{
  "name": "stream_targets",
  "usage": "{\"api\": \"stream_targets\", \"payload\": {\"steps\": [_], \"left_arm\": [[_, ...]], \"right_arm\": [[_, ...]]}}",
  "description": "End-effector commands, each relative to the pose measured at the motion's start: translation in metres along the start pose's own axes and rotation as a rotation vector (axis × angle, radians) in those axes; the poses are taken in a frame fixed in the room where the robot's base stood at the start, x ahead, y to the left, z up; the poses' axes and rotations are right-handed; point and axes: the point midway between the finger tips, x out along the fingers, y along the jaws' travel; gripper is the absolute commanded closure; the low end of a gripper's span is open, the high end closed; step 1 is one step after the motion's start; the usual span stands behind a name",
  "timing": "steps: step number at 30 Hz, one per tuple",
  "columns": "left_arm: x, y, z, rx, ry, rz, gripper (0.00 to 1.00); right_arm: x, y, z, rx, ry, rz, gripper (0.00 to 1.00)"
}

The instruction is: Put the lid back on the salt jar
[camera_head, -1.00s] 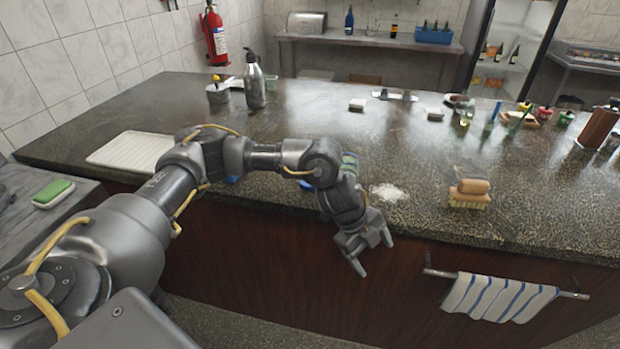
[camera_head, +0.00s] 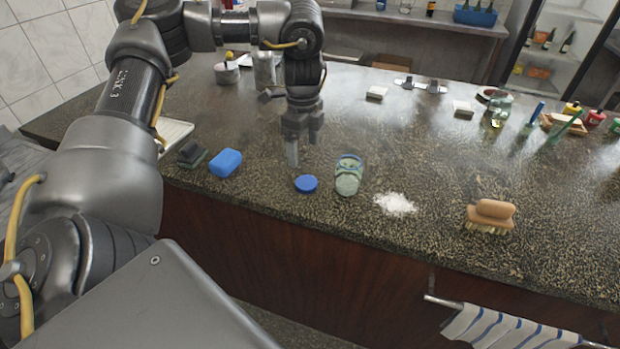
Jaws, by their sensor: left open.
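The salt jar (camera_head: 348,176) is a clear greenish jar standing near the front edge of the counter, its top uncovered. The round blue lid (camera_head: 306,184) lies flat on the counter just left of the jar, apart from it. My left gripper (camera_head: 302,150) points down above and slightly behind the lid. Its jaws are open and empty, and it touches neither the lid nor the jar as far as I can tell. My right gripper is not in view.
White spilled salt (camera_head: 395,204) lies right of the jar, with a wooden brush (camera_head: 491,215) further right. A blue sponge (camera_head: 226,163) and a dark block (camera_head: 191,152) lie to the left. A striped towel (camera_head: 510,328) hangs at the front.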

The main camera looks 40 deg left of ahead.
Motion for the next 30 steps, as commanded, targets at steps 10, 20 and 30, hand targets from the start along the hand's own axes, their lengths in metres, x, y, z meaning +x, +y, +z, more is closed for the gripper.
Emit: {"api": "stream_targets", "payload": {"steps": [10, 20, 30], "left_arm": [[0.026, -0.001, -0.004, 0.008, 0.001, 0.004, 0.21], [0.057, -0.001, -0.003, 0.005, 0.001, -0.001, 0.21], [0.06, -0.001, -0.003, 0.005, 0.001, 0.0, 0.21]], "right_arm": [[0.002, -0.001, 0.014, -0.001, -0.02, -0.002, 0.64], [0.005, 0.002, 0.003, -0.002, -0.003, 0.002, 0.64], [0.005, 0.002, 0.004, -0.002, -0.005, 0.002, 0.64]]}}
